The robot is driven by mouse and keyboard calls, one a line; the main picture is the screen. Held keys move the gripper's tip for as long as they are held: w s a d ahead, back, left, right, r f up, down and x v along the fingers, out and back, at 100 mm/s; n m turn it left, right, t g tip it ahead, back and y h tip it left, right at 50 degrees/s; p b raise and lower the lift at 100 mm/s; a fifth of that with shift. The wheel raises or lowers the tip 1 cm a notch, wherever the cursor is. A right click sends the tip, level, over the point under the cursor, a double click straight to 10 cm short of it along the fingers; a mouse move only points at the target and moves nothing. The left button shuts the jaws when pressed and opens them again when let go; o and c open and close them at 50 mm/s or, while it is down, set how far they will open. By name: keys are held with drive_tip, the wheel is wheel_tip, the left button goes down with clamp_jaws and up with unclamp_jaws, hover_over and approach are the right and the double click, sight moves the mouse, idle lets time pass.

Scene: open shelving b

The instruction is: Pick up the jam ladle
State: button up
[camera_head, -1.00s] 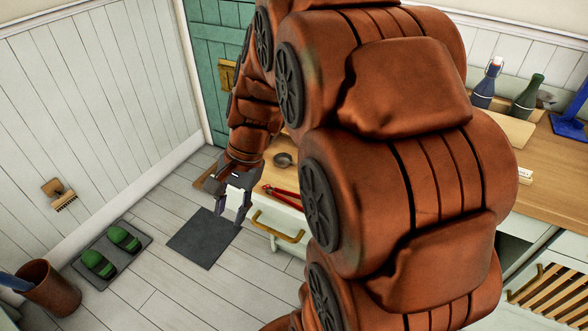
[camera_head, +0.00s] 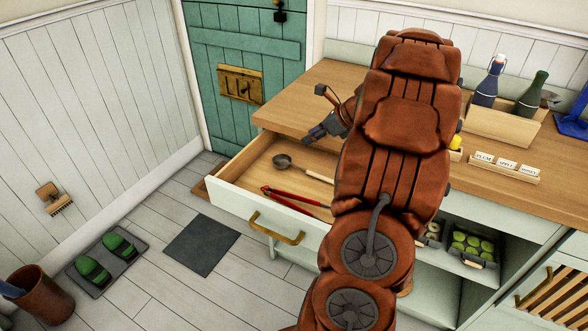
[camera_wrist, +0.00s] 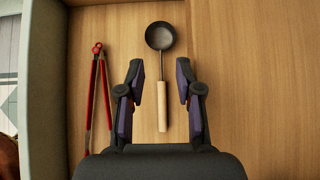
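The jam ladle (camera_wrist: 160,38) lies in the open drawer, with a dark round bowl and a pale wooden handle (camera_wrist: 162,106). In the head view the ladle (camera_head: 283,160) shows its bowl and part of its handle; my arm hides the handle's end. My gripper (camera_wrist: 161,80) is open and empty in the wrist view, with the ladle's handle lined up between its fingers, below them and apart. In the head view my gripper (camera_head: 318,134) is above the drawer's back edge, by the counter.
Red-handled tongs (camera_wrist: 95,95) lie left of the ladle in the drawer (camera_head: 240,200). The wooden counter (camera_head: 320,85) has a crate (camera_head: 500,125) with bottles and a label holder (camera_head: 500,168).

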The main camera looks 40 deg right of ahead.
drive_tip(key=f, duration=0.6)
drive_tip(key=w+f, duration=0.1)
drive_tip(key=f, duration=0.2)
drive_tip(key=shift+a, duration=0.15)
drive_tip(key=shift+x, duration=3)
drive_tip(key=shift+r, duration=0.1)
clamp_jaws()
